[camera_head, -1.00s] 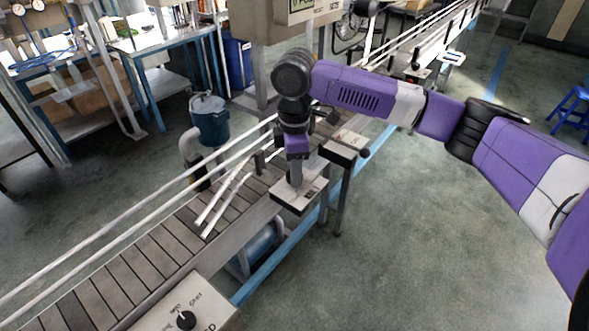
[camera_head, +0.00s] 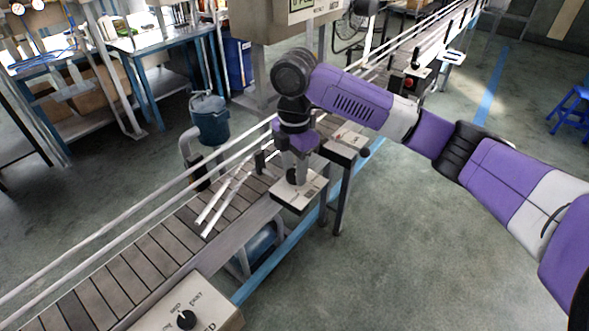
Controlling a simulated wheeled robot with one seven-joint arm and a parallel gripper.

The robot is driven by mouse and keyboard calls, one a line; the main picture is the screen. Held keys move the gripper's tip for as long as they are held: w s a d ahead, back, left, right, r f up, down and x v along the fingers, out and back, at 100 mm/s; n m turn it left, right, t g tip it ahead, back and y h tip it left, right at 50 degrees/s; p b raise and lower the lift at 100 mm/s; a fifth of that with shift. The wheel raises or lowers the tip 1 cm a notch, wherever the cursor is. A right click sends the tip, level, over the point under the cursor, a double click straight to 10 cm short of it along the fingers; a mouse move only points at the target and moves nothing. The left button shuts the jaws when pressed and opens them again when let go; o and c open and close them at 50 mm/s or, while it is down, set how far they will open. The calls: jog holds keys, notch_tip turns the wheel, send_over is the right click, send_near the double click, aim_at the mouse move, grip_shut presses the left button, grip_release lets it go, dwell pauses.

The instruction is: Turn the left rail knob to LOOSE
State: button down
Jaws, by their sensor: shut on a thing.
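My gripper (camera_head: 293,173) points straight down over a small white-topped control box (camera_head: 312,195) at the near edge of the conveyor. Its fingers are shut on a dark knob (camera_head: 292,177) on top of that box, which I take to be the left rail knob. The fingers and wrist cover most of the knob. I cannot read which mark it points to, as the lettering on the box is too small and partly hidden.
A second control box (camera_head: 345,142) stands just behind to the right, close to my wrist. A panel with a black dial (camera_head: 186,319) is at the lower left. Angled white rails (camera_head: 222,202) lie over the conveyor slats (camera_head: 150,258). A blue canister (camera_head: 209,120) stands behind.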

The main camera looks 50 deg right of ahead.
aim_at(294, 174)
jog(key=n+b, duration=0.1)
jog(key=n, duration=0.5)
jog(key=shift+b, duration=0.35)
jog(key=n+b, duration=0.1)
jog(key=n, duration=0.4)
jog(key=shift+n, duration=0.4)
jog(key=c, duration=0.9)
grip_release()
jog(key=shift+r, duration=0.1)
notch_tip(294, 174, up, 8)
jog(key=shift+f, duration=0.15)
